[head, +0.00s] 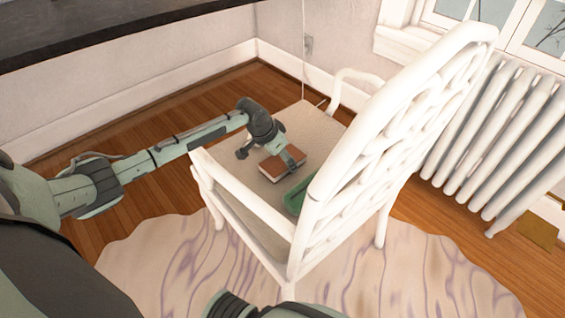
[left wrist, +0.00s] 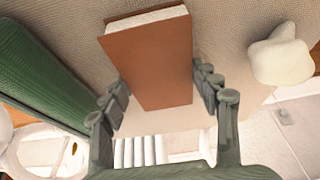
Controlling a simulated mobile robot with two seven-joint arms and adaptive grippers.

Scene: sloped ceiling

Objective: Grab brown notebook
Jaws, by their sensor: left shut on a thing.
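The brown notebook (head: 278,169) is over the beige seat of the white chair. It has a brown cover and pale page edges. My left gripper (head: 270,156) reaches in from the left and is shut on the notebook, one finger on each side. In the left wrist view, the notebook (left wrist: 150,62) stands between the two fingers of the left gripper (left wrist: 163,86). I cannot tell whether the notebook still touches the seat. My right gripper is not in view.
A green object (head: 296,197) lies on the seat close to the notebook, also seen in the left wrist view (left wrist: 45,75). The white chair's armrests and tall woven back (head: 400,115) surround the seat. A white radiator (head: 490,140) stands at right. A pale rug (head: 180,260) lies below.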

